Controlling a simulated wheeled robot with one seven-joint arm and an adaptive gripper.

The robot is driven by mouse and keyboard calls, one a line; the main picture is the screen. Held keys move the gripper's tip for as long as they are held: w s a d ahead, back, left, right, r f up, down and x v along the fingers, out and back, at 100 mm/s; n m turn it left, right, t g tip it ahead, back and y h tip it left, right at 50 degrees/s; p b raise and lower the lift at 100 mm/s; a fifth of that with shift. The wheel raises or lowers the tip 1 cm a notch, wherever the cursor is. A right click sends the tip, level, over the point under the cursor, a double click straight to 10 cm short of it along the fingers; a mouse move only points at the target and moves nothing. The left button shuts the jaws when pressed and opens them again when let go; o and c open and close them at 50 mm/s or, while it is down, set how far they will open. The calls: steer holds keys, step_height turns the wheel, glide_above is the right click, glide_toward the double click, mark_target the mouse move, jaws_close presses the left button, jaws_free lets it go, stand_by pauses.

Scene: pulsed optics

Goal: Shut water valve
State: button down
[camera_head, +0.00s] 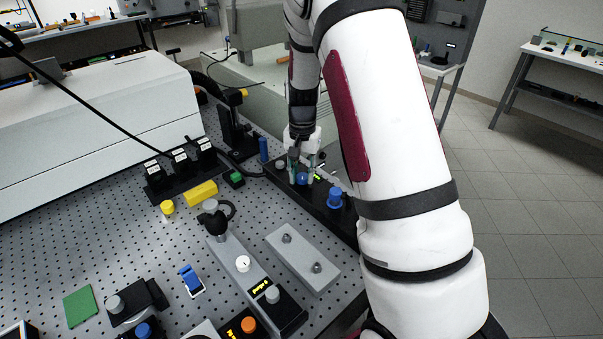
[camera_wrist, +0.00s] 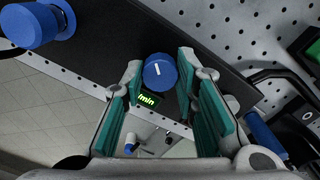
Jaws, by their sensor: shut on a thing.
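A round blue knob with a short white line on its top (camera_wrist: 158,70) sits on a black panel (camera_wrist: 205,70). In the wrist view the white line points roughly up the picture. The teal-padded fingers of my gripper (camera_wrist: 160,76) stand on both sides of this knob and are shut on it. A small display with green "l/min" text (camera_wrist: 147,98) lies beside the knob. In the head view the same blue knob (camera_head: 303,179) shows low between the fingers of my gripper (camera_head: 303,171), partly hidden by them.
A second, larger blue knob (camera_head: 335,197) stands on the same panel; it also shows in the wrist view (camera_wrist: 38,24). A blue cylinder (camera_head: 264,150) and a black post (camera_head: 235,125) stand left of my gripper. Perforated table (camera_head: 130,240) holds several devices.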

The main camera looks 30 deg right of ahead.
mark_target(302, 176)
steer(key=n, duration=0.4)
steer(key=shift+n, duration=2.2)
steer(key=c, duration=1.3)
jaws_free()
step_height(302, 176, up, 12)
